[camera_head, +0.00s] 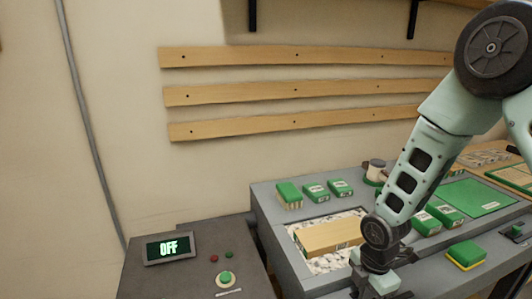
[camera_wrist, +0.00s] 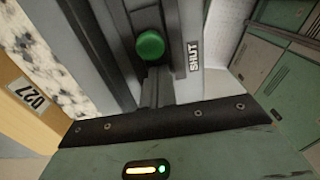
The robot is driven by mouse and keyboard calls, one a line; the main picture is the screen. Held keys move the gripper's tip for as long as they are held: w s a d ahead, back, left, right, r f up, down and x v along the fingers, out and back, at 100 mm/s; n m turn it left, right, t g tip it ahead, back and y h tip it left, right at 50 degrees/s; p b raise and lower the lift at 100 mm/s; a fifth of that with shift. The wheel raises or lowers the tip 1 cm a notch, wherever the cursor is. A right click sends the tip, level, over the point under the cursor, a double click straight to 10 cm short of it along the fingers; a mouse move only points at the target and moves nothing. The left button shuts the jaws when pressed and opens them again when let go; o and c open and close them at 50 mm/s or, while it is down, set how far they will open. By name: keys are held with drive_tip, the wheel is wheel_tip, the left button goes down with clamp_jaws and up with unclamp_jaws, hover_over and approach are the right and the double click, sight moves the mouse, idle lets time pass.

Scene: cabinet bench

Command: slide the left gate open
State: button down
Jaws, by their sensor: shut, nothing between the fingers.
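My gripper (camera_wrist: 153,80) is shut and empty in the wrist view, its dark fingers together just below a round green knob (camera_wrist: 150,44). I cannot tell whether the fingers touch the knob. A dark label reading SHUT (camera_wrist: 194,55) is just right of the knob, on a grey surface. The knob appears to belong to a gate, but the gate's full outline does not show. In the head view my gripper (camera_head: 380,282) is low at the bench's front edge, with its fingertips hidden. The knob and label are not visible there.
A wooden block (camera_head: 327,237) lies in a pebble-filled recess (camera_head: 300,230) left of my gripper. Green boxes (camera_head: 341,187) stand behind, and a green and yellow block (camera_head: 466,254) is to the right. A panel (camera_head: 168,248) reading OFF is at left. Green cabinets (camera_wrist: 285,80) show beyond the bench.

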drive_tip(key=shift+w+d+p, duration=0.3)
drive_tip(key=shift+d, duration=0.6)
drive_tip(key=shift+w+d+p, duration=0.25)
drive_tip(key=shift+d+p, duration=0.05)
drive_tip(key=shift+d, duration=0.55)
drive_tip(key=shift+w+d+p, duration=0.3)
drive_tip(key=shift+d, duration=0.6)
drive_tip(key=shift+a, duration=0.2)
drive_tip(key=shift+s+a, duration=0.15)
drive_tip(key=shift+a, duration=0.25)
wheel_tip(320, 180, up, 8)
drive_tip(key=p, duration=0.7)
drive_tip(key=shift+r, duration=0.1)
